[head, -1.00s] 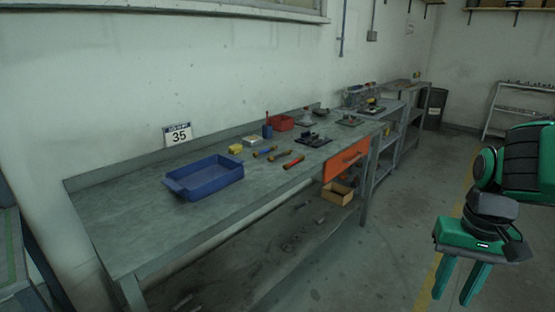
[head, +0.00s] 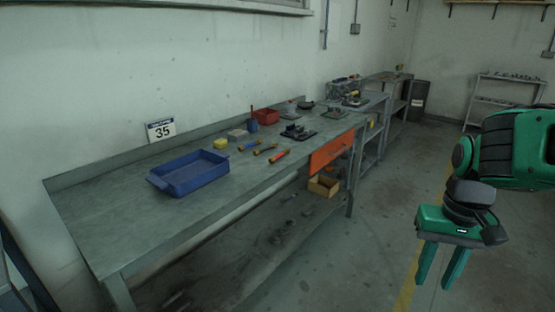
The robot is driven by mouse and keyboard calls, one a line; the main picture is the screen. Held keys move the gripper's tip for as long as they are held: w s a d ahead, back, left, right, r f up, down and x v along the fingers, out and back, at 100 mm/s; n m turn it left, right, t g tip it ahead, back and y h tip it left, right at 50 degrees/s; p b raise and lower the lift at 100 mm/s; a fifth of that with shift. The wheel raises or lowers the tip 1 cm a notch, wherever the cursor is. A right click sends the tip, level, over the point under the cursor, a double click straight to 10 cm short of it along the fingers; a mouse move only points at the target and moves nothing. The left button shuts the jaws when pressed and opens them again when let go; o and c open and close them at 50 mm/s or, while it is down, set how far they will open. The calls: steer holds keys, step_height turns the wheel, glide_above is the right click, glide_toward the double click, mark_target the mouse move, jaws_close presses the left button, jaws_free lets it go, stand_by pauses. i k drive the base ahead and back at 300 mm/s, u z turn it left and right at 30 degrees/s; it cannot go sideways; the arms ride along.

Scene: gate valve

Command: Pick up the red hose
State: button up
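The red hose (head: 279,156) is a short, thin piece with a red body and yellowish ends. It lies on the grey workbench (head: 120,215) near the front edge, left of the orange drawer. Two similar short pieces lie just left of it, one with a yellow middle (head: 265,149) and one with a blue middle (head: 248,145). My gripper (head: 434,284) is at the right of the view, over the floor and well away from the bench. It points down, with its two green fingers apart and nothing between them.
A blue tray (head: 188,184) stands on the bench left of the hoses. A yellow block (head: 220,143), a blue cup (head: 252,126), a red bin (head: 265,116) and dark fixtures (head: 298,132) stand behind or beside them. The orange drawer front (head: 331,152) is under the bench edge. Floor right of the bench is clear.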

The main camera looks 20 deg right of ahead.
mark_target(272, 160)
steer(key=z, duration=2.05)
steer(key=i, duration=1.9)
steer(key=u, duration=1.9)
